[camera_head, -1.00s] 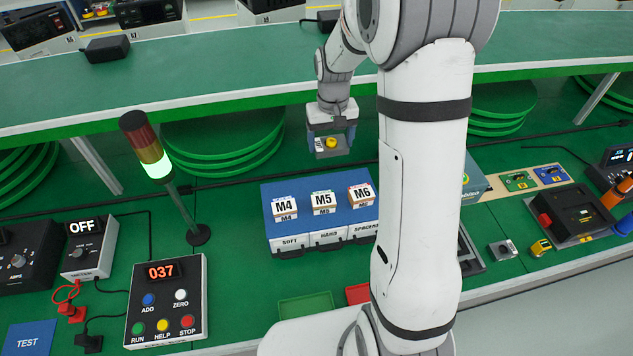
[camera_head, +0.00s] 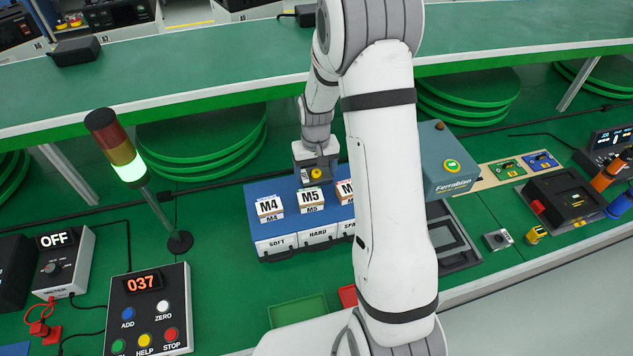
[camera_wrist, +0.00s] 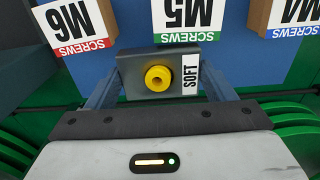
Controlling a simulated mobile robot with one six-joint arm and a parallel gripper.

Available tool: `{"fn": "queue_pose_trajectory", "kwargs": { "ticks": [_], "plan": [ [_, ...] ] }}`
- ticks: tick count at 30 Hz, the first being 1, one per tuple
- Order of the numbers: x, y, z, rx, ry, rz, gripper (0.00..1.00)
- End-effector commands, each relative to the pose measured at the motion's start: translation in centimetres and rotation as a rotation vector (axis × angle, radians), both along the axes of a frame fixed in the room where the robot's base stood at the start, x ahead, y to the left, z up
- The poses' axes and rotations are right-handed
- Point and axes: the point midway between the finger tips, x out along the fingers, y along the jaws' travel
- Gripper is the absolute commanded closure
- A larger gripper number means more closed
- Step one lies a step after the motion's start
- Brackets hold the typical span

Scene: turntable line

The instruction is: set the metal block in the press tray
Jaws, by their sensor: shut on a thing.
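A grey metal block (camera_wrist: 137,88) with a yellow round knob and a white SOFT label sits between the fingers in the wrist view. My gripper (camera_head: 318,178) is shut on it. In the head view the gripper holds it just behind the M5 box, at the back of the blue cabinet; its height above the cabinet is hard to judge.
Boxes M4 (camera_head: 269,208), M5 (camera_head: 311,200) and M6 (camera_wrist: 75,22) stand on the blue cabinet (camera_head: 262,228), close to the held block. A signal tower (camera_head: 118,150) and control box (camera_head: 150,312) are left. A small metal part (camera_head: 497,240) lies right.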

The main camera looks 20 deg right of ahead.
Motion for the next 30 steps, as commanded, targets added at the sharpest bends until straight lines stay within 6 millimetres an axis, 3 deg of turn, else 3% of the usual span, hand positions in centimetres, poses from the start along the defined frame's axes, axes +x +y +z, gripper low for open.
{"fn": "queue_pose_trajectory", "kwargs": {
  "ticks": [1,5,17,18,25,30],
  "plan": [
    [0.0,0.0,-1.4,0.0,0.002,0.0,0.56],
    [0.0,0.0,-3.3,0.0,0.002,0.001,0.56],
    [0.0,0.1,-3.6,0.0,0.001,0.002,0.56],
    [0.0,0.1,-3.5,0.0,0.001,0.002,0.21],
    [0.0,0.1,-3.4,0.0,0.001,0.002,0.02],
    [0.0,0.1,-3.4,0.0,0.001,0.002,0.02]
  ]
}}
